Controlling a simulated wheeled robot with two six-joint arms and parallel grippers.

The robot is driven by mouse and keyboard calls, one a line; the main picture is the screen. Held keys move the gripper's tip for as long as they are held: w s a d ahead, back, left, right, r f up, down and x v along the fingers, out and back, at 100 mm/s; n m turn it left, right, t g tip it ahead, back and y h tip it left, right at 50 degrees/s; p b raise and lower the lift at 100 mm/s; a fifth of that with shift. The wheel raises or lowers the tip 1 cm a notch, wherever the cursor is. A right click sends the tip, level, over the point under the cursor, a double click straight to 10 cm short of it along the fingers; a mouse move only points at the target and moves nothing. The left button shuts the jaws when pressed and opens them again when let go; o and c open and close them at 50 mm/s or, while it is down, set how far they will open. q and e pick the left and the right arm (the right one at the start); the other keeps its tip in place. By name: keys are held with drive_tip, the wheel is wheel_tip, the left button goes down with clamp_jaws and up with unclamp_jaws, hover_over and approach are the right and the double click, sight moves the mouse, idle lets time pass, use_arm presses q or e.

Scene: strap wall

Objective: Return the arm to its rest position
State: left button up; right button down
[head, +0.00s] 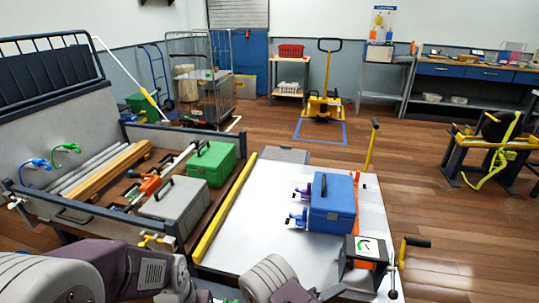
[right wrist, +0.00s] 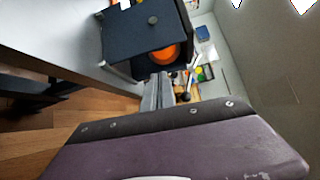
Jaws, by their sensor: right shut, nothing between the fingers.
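My right gripper (right wrist: 160,90) shows in the right wrist view with its two grey fingers together and nothing between them. A dark box with an orange disc (right wrist: 167,53) stands beyond the fingertips in that view, and I cannot tell whether they touch it. In the head view, my grey and purple arm links cross the bottom edge, at the lower left and lower middle. I cannot make out the right fingertips there. My left gripper's fingers are not visible.
A white-topped table (head: 261,233) in front holds a blue box (head: 333,205) and a gauge unit (head: 366,249) near its front right. A grey-walled bin (head: 63,125) at the left holds a green case (head: 212,163) and a grey case (head: 173,203).

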drive_tip(key=s+d+r+m+g+y, duration=0.2)
drive_tip(key=s+d+m+g, duration=0.35)
drive_tip(key=m+g, duration=0.4)
drive_tip(key=s+a+r+m+g+y, duration=0.1)
drive_tip(key=s+a+m+y, duration=0.3)
drive_tip(key=m, duration=0.6)
drive_tip(key=s+a+m+g+y, duration=0.1)
drive_tip(key=s+m+y, duration=0.4)
drive_tip(key=m, duration=0.6)
use_arm(q)
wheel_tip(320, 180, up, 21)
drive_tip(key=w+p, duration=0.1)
drive_tip(key=p, duration=2)
use_arm(e)
drive_tip(key=w+a+r+m+t+y, duration=0.1)
drive_tip(key=r+m, duration=0.4)
drive_tip(key=r, duration=0.7)
drive_tip(key=w+a+r+m+t+y, duration=0.1)
drive_tip(key=r+m, duration=0.4)
drive_tip(key=r, duration=0.8)
drive_tip(key=w+t+y, duration=0.1)
drive_tip(key=t+y, duration=0.1)
drive_tip(key=shift+w+a+r+t+y, duration=0.2)
drive_tip(key=shift+w+a+t+y, duration=0.15)
drive_tip(key=shift+y, duration=0.05)
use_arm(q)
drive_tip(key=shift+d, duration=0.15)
use_arm(e)
drive_tip(key=shift+d, duration=0.1)
